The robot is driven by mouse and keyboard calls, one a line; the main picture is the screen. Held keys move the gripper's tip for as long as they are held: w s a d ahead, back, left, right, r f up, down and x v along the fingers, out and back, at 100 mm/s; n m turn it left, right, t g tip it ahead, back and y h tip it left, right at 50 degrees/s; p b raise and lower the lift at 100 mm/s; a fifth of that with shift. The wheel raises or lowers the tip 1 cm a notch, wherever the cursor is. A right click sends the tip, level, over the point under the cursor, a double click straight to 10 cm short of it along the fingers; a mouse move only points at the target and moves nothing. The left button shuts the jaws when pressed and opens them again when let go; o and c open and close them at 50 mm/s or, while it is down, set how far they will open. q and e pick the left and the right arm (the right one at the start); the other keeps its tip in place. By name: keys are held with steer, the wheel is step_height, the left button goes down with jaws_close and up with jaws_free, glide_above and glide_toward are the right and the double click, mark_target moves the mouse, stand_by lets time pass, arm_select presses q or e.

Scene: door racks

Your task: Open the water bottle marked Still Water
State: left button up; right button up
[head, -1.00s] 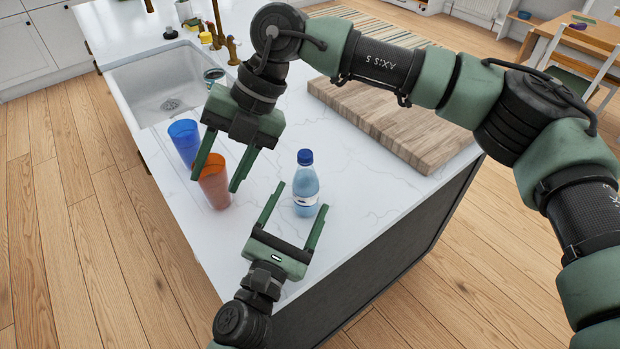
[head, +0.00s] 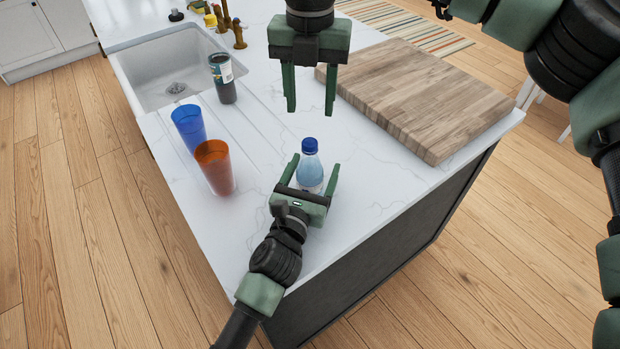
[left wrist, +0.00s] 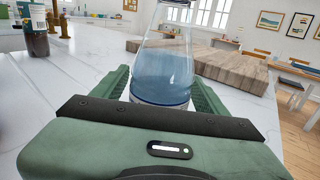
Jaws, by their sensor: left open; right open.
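The water bottle (head: 309,172) is clear with blue-tinted water and a blue cap (head: 310,146), and stands upright on the white counter. My left gripper (head: 314,164) is open, with one finger on each side of the bottle's lower body. The bottle (left wrist: 166,62) also fills the space between the fingers in the left wrist view, where its cap is out of frame. I cannot see whether the fingers touch it. No label text can be read. My right gripper (head: 311,107) is open and empty, pointing down above the counter, beyond the bottle's cap in the picture.
A blue cup (head: 188,127) and an orange cup (head: 215,167) stand left of the bottle. A dark jar (head: 223,80) stands near the sink (head: 170,70). A thick wooden board (head: 420,95) lies to the right. The counter's front edge is close to the bottle.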

mark_target(310, 142)
arm_select(q)
steer(key=shift+w, duration=0.15)
jaws_close()
arm_select(e)
steer(key=m, duration=0.6)
steer(key=shift+a+m, duration=0.1)
steer(key=shift+m, duration=0.2)
steer(key=m, duration=0.6)
steer(key=shift+m, duration=0.3)
steer(key=shift+f, duration=4)
steer(key=shift+c, duration=0.4)
